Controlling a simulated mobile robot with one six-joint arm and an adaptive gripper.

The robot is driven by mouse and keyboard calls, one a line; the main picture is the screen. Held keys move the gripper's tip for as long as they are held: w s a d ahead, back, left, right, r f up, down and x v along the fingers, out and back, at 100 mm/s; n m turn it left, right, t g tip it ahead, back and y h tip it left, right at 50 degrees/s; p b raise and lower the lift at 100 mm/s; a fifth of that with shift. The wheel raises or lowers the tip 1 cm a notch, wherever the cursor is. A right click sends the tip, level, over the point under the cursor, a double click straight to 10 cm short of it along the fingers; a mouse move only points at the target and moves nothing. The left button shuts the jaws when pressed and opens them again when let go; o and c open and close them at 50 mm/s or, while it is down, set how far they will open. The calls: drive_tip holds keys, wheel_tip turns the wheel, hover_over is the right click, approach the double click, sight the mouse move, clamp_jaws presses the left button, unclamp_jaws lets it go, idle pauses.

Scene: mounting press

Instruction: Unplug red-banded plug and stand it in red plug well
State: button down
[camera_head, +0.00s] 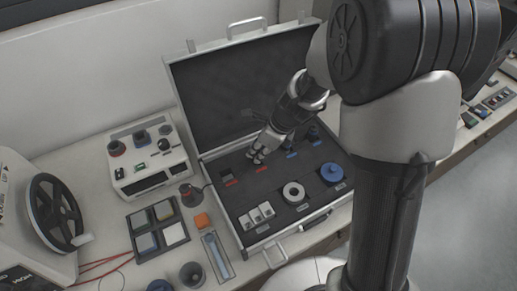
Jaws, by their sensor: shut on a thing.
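My gripper (256,157) is low inside the open case, over its dark foam insert, just behind a small red label (260,168). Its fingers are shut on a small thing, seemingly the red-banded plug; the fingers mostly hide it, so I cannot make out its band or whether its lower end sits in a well. Another red label (231,183) lies to the left on the foam. Blue labels (291,155) mark places on the right.
A dark, red-marked fixture (190,194) with a cable, a control box (150,157) and a tray (157,226) stand left.

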drive_tip(key=shift+f+b, duration=0.45)
drive_tip(key=shift+f, duration=0.3)
drive_tip(key=shift+f+b, duration=0.3)
drive_tip(key=shift+f, duration=0.1)
drive_tip(key=c, duration=1.4)
unclamp_jaws()
drive_tip(key=shift+c, duration=0.2)
drive_tip(key=shift+o, duration=0.4)
drive_tip(key=o, duration=0.5)
wheel_tip(320, 180, up, 8)
drive_tip(key=p, duration=0.8)
drive_tip(key=shift+f, duration=0.25)
